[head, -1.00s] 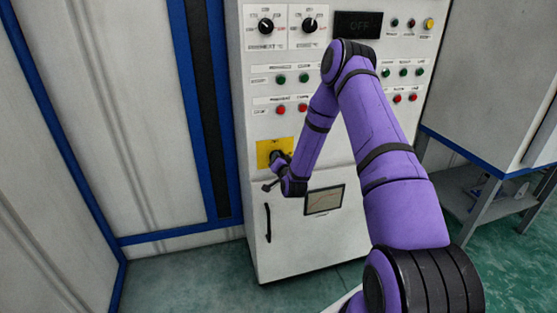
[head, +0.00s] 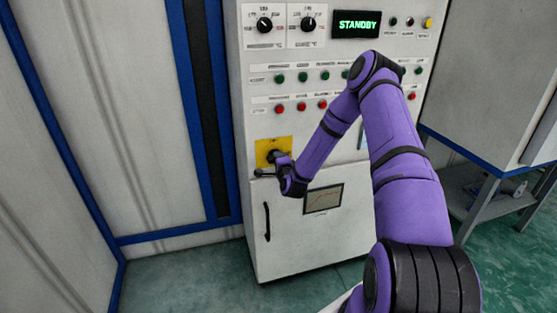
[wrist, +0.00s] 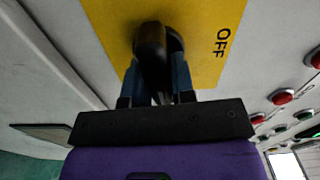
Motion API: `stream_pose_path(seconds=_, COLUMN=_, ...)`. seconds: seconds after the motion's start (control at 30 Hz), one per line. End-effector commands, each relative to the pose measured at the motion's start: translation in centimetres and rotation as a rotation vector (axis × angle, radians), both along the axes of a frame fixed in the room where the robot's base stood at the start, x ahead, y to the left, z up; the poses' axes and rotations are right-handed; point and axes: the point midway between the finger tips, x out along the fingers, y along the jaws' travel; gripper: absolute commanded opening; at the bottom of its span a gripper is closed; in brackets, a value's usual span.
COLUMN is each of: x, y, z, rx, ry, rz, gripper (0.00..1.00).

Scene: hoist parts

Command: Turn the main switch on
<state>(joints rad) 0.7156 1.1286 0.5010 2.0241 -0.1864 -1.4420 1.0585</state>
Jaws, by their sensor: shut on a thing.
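The main switch is a dark rotary handle (wrist: 152,50) on a yellow plate (head: 267,148) low on the front of the white control cabinet (head: 290,236). In the wrist view the yellow plate (wrist: 105,28) carries the word OFF at its right. My gripper (wrist: 155,75) is at the switch, with its two fingers on either side of the handle, shut on it. In the head view the gripper (head: 272,165) partly hides the switch. The display (head: 357,24) at the cabinet's top reads STANDBY in green.
Two selector dials (head: 265,25) sit at the upper left. Rows of green buttons (head: 303,77) and red buttons (head: 301,106) lie above the switch. A door handle (head: 267,221) and a small screen (head: 323,199) are below. A grey stand (head: 478,192) is at the right.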

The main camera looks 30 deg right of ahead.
Motion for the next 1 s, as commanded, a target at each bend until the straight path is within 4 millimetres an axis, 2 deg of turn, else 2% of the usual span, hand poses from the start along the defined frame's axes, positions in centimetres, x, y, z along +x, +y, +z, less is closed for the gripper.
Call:
stream_pose_path(seconds=0.3, x=-0.07, y=0.07, z=-0.20, rx=0.084, ry=-0.020, rz=0.002, gripper=0.00)
stream_pose_path(seconds=0.77, x=-0.08, y=0.09, z=-0.22, rx=0.094, ry=-0.023, rz=0.002, gripper=0.00)
stream_pose_path(seconds=0.8, x=-0.09, y=0.09, z=-0.22, rx=0.094, ry=-0.023, rz=0.002, gripper=0.33)
stream_pose_path(seconds=0.87, x=-0.08, y=0.08, z=-0.20, rx=0.093, ry=-0.023, rz=0.002, gripper=0.46)
stream_pose_path(seconds=1.0, x=-0.05, y=0.05, z=-0.15, rx=0.092, ry=-0.024, rz=0.001, gripper=0.49)
